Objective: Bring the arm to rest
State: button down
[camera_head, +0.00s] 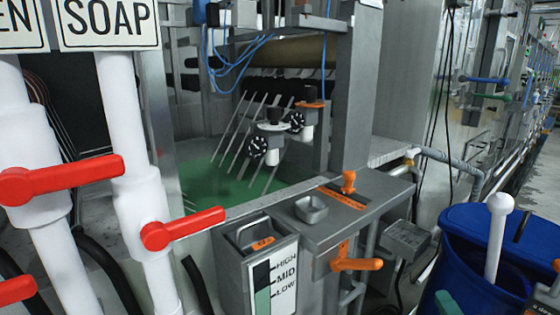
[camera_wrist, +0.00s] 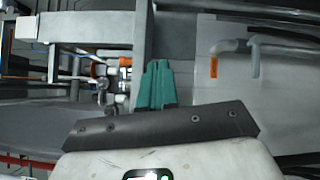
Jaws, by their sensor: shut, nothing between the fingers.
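My gripper (camera_wrist: 157,86) shows in the wrist view as two teal fingers. They lie side by side, closed together, with nothing held between them. A dark plate with screws and a pale housing sit behind them at the bottom of that view. In the wrist view the fingers point toward grey metal machinery and are not seen touching anything. In the head view only a small teal piece shows at the lower right edge, and I cannot tell for certain if it is a fingertip.
A blue barrel (camera_head: 462,245) with a white-knobbed rod (camera_head: 497,235) stands at the right. White pipes with red valve handles (camera_head: 183,229) fill the left. A grey level box (camera_head: 262,265) and orange handle (camera_head: 356,264) front the green dye bath (camera_head: 235,190). An aisle runs back right.

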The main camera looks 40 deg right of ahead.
jog(key=s+a+f+m+g+y+p, duration=0.1)
jog(key=a+f+m+g+y+p, duration=0.2)
jog(key=a+f+m+g+y, duration=0.95)
jog(key=s+a+f, duration=0.2)
jog(key=a, duration=0.4)
jog(key=s+a+f+g+h, duration=0.1)
jog(key=s+a+f, duration=0.2)
jog(key=a, duration=0.3)
jog(key=shift+s+f+m, duration=0.15)
jog(key=shift+f+m, duration=0.15)
jog(key=shift+m, duration=0.15)
jog(key=shift+h, duration=0.25)
